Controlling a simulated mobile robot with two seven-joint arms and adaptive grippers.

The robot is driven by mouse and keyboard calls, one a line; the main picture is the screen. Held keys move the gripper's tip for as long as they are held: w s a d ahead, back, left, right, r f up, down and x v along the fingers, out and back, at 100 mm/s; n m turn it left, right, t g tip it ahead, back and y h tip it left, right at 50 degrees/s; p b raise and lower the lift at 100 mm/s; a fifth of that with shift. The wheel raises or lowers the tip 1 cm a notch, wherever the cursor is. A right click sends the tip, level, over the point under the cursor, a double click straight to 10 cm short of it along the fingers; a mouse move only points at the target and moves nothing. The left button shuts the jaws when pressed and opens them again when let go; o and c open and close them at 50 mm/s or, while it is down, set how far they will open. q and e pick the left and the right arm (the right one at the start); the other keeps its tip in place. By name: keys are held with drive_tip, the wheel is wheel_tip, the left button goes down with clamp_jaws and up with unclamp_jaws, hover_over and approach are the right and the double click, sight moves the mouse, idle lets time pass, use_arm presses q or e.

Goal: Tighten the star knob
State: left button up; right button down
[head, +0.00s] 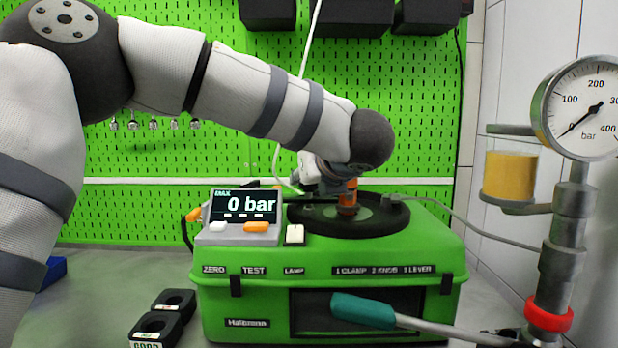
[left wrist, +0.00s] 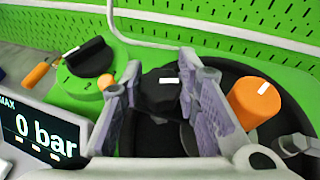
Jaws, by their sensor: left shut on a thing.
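The black star knob (left wrist: 160,92), with a white mark on top, sits between the two fingers of my left gripper (left wrist: 165,95) in the left wrist view. The fingers are shut on it from both sides. In the head view my left gripper (head: 322,182) reaches down over the round black plate on the green testbench (head: 330,262), and the knob is hidden there. An orange cylinder with a white mark (left wrist: 254,101) stands just right of the fingers; it also shows in the head view (head: 347,198). My right gripper is not in view.
A display (head: 245,206) reads 0 bar. A lever with a teal grip (head: 363,310) crosses the bench front. A pressure gauge (head: 585,108) and a yellow fluid cup (head: 510,175) stand at right.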

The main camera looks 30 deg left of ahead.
use_arm(q)
drive_tip(key=m+t+h, duration=0.3)
drive_tip(key=m+h, duration=0.1)
drive_tip(key=shift+m, duration=0.3)
drive_tip(key=m+t+h, duration=0.1)
drive_tip(key=m+h, duration=0.3)
drive_tip(key=h, duration=0.1)
drive_tip(key=shift+m+t, duration=0.3)
drive_tip(key=shift+t, duration=0.1)
drive_tip(key=shift+m+h, duration=0.3)
drive_tip(key=shift+h, duration=0.2)
drive_tip(key=o, duration=0.9)
drive_tip(key=shift+s+r, duration=0.1)
drive_tip(key=v, duration=1.2)
